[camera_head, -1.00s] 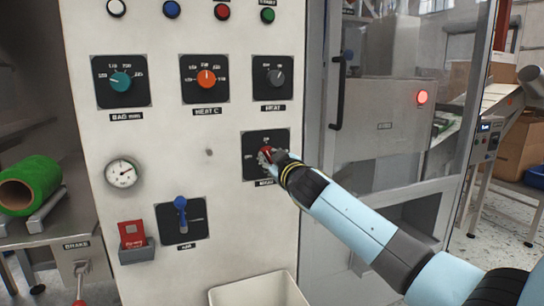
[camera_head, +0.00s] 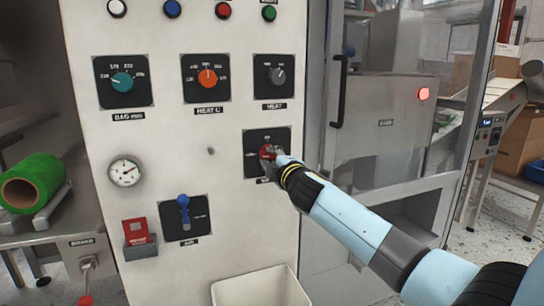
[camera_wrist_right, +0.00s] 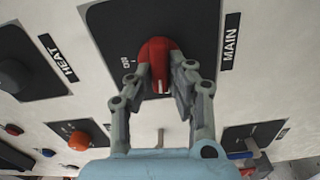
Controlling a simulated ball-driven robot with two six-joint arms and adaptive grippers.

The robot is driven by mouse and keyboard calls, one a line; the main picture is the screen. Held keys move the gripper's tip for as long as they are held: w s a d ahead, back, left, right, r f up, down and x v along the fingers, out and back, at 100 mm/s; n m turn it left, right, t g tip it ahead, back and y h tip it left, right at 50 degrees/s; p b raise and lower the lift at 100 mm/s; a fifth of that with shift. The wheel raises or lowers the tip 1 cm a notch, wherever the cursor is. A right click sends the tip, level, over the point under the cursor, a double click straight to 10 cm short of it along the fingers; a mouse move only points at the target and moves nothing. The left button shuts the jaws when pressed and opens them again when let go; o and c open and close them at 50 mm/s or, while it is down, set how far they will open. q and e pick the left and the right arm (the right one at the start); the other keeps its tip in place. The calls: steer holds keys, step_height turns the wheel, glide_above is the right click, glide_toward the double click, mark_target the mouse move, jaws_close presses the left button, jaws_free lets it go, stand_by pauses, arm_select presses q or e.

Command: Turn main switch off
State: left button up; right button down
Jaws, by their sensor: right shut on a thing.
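The main switch is a red rotary knob (camera_wrist_right: 158,58) on a black plate (camera_wrist_right: 112,28) labelled MAIN, seen close in the right wrist view. In the head view the red knob (camera_head: 266,151) shows at the lower right of the white panel, partly covered by my gripper. My right gripper (camera_wrist_right: 168,85) is shut on the red knob, one finger on each side of it. A white mark on the knob lies between the fingers. An ON mark shows on the plate beside the knob. My left gripper is not in view.
The white panel (camera_head: 208,125) also carries a teal knob (camera_head: 121,80), an orange knob (camera_head: 208,78), a grey HEAT knob (camera_head: 277,76), a gauge (camera_head: 125,172) and a blue lever (camera_head: 184,205). A white bin (camera_head: 258,290) stands below. A glazed door frame is at the right.

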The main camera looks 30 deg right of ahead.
steer(key=shift+f+n, duration=0.1)
steer(key=shift+n, duration=0.7)
steer(key=c, duration=1.2)
jaws_free()
steer(key=shift+a, duration=0.1)
steer(key=shift+c, duration=0.2)
steer(key=v, duration=1.2)
steer(key=shift+f, duration=0.1)
